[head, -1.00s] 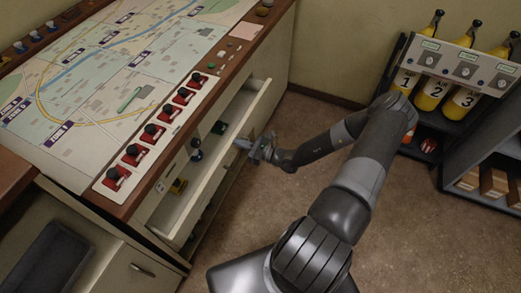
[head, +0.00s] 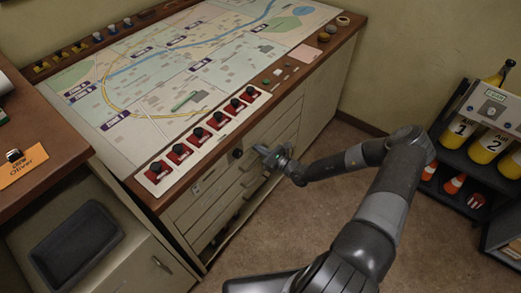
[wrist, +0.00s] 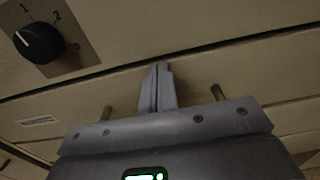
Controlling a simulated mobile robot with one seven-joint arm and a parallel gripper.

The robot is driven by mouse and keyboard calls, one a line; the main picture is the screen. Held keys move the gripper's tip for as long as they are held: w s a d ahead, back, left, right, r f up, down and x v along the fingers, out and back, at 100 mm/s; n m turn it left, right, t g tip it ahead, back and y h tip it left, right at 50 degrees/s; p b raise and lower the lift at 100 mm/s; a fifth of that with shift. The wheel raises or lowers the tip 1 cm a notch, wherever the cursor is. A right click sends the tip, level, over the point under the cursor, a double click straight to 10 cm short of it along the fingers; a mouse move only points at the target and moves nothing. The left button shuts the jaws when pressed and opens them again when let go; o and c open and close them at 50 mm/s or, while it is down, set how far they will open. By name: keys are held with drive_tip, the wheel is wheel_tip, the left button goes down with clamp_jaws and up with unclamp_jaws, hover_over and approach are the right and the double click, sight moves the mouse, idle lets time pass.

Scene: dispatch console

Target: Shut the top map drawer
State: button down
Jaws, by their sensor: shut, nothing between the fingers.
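The top map drawer (head: 218,181) is the pale front just under the console's upper panel. In the head view it lies about flush with the cabinet face, and its inside no longer shows. In the wrist view its front (wrist: 75,103) runs below a thin dark seam. My gripper (head: 262,150) is at the drawer front, with its fingers shut and empty. In the wrist view the fingertips (wrist: 158,67) reach the drawer front near the seam and appear to touch it. Two handle posts show behind the gripper body, which hides the handle's bar.
A black dial (wrist: 38,43) sits on the panel above the drawer. The map table (head: 190,60) with red switches is above. A side desk (head: 45,160) with a dark tray is at left. A cylinder rack (head: 480,145) stands at right. Floor right of the cabinet is clear.

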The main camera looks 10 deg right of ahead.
drive_tip(key=shift+w+a+r, duration=0.1)
drive_tip(key=shift+w+a, duration=0.15)
drive_tip(key=shift+w, duration=0.05)
drive_tip(key=shift+s+d, duration=0.35)
drive_tip(key=shift+d, duration=0.05)
drive_tip(key=v, duration=1.4)
drive_tip(key=shift+a, duration=0.1)
